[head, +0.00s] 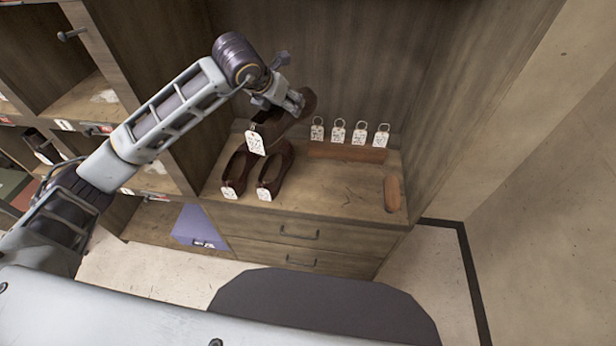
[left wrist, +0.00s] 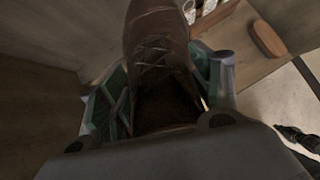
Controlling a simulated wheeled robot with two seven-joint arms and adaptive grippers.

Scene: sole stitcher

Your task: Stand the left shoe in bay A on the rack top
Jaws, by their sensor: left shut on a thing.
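My left gripper (head: 288,100) is shut on a dark brown shoe (head: 273,130) and holds it above the back of the wooden top. A white tag (head: 255,142) hangs at the held shoe's lower end. In the left wrist view the laced brown shoe (left wrist: 155,45) sits between the green-padded fingers (left wrist: 160,85), with its dark opening towards my palm. Two more dark brown shoes with white tags, a left one (head: 233,170) and a right one (head: 276,172), stand side by side below the held shoe. I cannot read the tags or any bay letter.
A reddish wooden strip with several white ring tags (head: 338,132) stands along the back. A brown oblong block (head: 392,194) lies at the right end. The wooden top (head: 335,190) between is clear. Cabinet walls close in the back and sides; drawers (head: 300,233) are below.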

